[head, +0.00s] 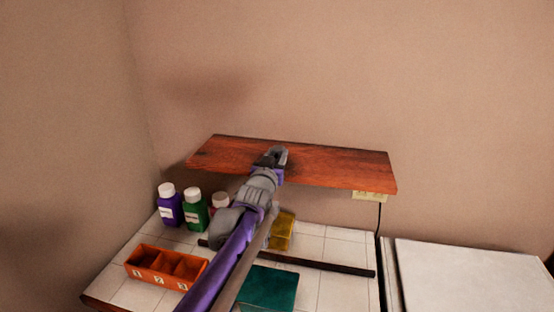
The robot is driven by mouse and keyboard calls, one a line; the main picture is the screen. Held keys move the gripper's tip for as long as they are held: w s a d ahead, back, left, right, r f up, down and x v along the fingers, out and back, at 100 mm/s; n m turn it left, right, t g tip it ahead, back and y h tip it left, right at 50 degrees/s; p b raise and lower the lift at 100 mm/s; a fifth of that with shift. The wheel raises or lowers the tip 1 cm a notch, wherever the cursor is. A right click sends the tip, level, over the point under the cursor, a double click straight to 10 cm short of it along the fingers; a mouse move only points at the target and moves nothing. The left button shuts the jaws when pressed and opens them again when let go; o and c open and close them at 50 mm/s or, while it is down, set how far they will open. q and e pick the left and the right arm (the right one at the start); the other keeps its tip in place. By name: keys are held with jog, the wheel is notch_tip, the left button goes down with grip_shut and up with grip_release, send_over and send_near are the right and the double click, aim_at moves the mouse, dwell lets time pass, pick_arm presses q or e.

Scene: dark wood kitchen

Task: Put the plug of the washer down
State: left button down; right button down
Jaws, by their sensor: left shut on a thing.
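My left gripper (272,158) is shut at the front of the wooden shelf, seen from behind and above. I take the thing in its jaws to be the washer's plug, but the fingers hide it and I cannot make out its shape. The washer (470,275) shows as a white flat top at the lower right. A pale outlet strip (370,196) sits on the wall under the shelf's right end. A thin black cord (380,217) hangs down beside it; where it ends is hidden. My right gripper is not in view.
The reddish wooden shelf (340,168) is bare. On the white tiled counter (325,290) below stand a purple bottle (170,209), a green bottle (194,213), an orange numbered box (150,262), yellow blocks (283,235), a teal box (268,288) and a dark bar (330,266).

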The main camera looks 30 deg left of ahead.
pick_arm(q)
jog(key=shift+f, duration=0.55)
jog(key=shift+c, duration=2.3)
grip_release()
jog(key=shift+f, duration=0.15)
jog(key=b+v, duration=0.1)
jog(key=v, duration=1.1)
jog(key=shift+s+d, duration=0.1)
